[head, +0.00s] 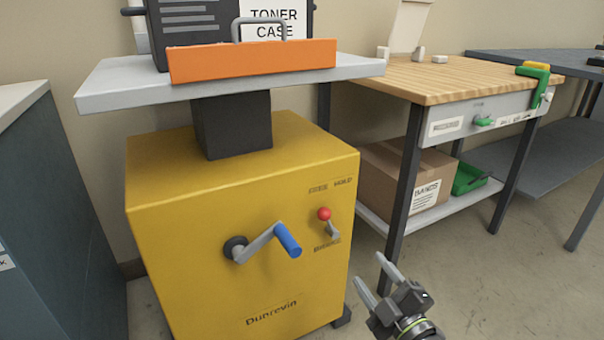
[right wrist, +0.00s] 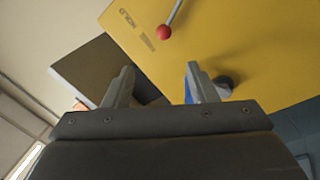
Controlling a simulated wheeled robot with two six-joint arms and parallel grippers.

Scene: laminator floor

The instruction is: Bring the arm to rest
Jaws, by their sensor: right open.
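My right gripper (head: 374,278) is open and empty. In the head view it is at the lower right, apart from the front of the yellow lift cabinet (head: 190,270). In the right wrist view its two fingers (right wrist: 158,88) stand apart with nothing held between them. The yellow cabinet fills the upper right of that view (right wrist: 270,50). A crank with a blue handle (head: 288,240) and a lever with a red knob (head: 324,214) are on the cabinet's front. The red knob also shows in the right wrist view (right wrist: 164,31). My left gripper is not in view.
A grey platform (head: 120,84) on the cabinet's dark column holds a toner case (head: 205,30) behind an orange bar (head: 250,61). A wooden-topped workbench (head: 460,78) stands to the right, with a cardboard box (head: 385,175) on its shelf. Bare floor (head: 480,290) lies at the lower right.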

